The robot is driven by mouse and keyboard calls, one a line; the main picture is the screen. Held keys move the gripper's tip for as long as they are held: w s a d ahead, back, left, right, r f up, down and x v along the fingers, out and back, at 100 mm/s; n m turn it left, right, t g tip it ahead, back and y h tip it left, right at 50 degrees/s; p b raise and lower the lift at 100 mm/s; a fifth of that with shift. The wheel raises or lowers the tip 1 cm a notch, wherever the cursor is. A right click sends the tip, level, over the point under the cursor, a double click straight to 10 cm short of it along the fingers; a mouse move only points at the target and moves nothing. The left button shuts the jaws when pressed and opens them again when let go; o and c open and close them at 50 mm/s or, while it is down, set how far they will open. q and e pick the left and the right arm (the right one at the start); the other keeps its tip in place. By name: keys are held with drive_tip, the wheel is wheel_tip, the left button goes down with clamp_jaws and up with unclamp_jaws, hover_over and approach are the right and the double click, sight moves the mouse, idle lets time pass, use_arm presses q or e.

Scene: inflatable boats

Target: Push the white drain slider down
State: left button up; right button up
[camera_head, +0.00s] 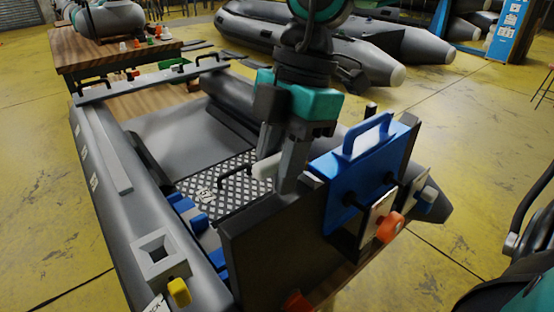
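My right gripper (282,168) comes down from the top middle to the inner side of the boat's dark transom (270,245). The grey inflatable boat (105,185) lies around the transom. My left gripper is not in view.
A blue plate with a handle (368,160) sits on the transom, with an orange knob (390,227) outside it. A wooden table (115,58) stands at the back left. More grey boats (300,40) lie behind. Yellow floor at the right is mostly clear.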

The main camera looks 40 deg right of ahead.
drive_tip(key=o, duration=0.3)
drive_tip(key=shift+w+r, duration=0.1)
drive_tip(key=shift+r+p, duration=2.35)
drive_tip(key=shift+r, duration=1.2)
